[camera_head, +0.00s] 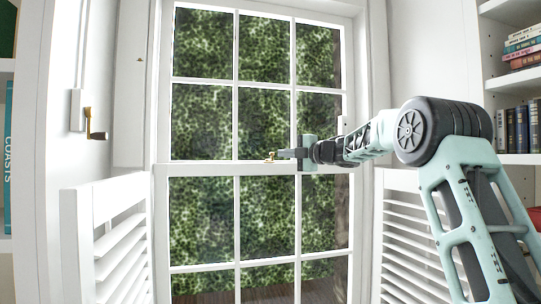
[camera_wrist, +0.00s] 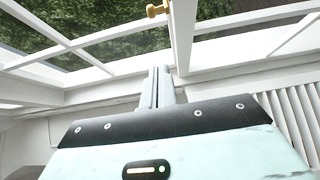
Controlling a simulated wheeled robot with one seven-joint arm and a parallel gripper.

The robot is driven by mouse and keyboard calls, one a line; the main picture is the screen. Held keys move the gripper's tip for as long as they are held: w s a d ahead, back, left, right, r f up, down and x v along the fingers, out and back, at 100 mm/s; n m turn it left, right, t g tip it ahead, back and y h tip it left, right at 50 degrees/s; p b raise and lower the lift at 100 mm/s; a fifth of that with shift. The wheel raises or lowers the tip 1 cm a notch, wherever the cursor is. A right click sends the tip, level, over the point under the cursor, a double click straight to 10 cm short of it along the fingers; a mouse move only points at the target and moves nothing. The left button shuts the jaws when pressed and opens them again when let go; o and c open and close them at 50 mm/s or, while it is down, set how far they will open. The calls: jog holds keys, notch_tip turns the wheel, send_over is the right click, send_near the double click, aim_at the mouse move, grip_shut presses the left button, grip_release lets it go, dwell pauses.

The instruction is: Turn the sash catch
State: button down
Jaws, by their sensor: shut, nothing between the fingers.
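The sash catch (camera_head: 270,157) is a small brass piece on the white meeting rail of the window, near the middle of the head view. In the wrist view a brass knob of the catch (camera_wrist: 157,9) shows at the top edge; the rest of it is out of frame. My gripper (camera_head: 282,153) reaches in from the right along the rail, its tip just right of the catch. I cannot tell whether they touch. In the wrist view the two grey fingers (camera_wrist: 160,72) are shut together and empty, with the knob beyond their tips.
The paned sash window (camera_head: 236,120) fills the middle, with hedge behind the glass. White louvred shutters stand folded at left (camera_head: 120,240) and right (camera_head: 400,240). A brass handle (camera_head: 97,132) sticks out at the left. A bookshelf (camera_head: 520,85) stands at the right.

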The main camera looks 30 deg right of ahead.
aim_at(273, 154)
jog(key=w+p, duration=0.8)
jog(key=w, duration=0.1)
jog(key=shift+w+d, duration=0.15)
jog(key=shift+w, duration=0.05)
dwell(0.3)
jog(key=shift+s+d+y, duration=0.15)
jog(key=shift+d+y, duration=0.1)
jog(key=shift+y, duration=0.05)
jog(key=shift+n, duration=0.3)
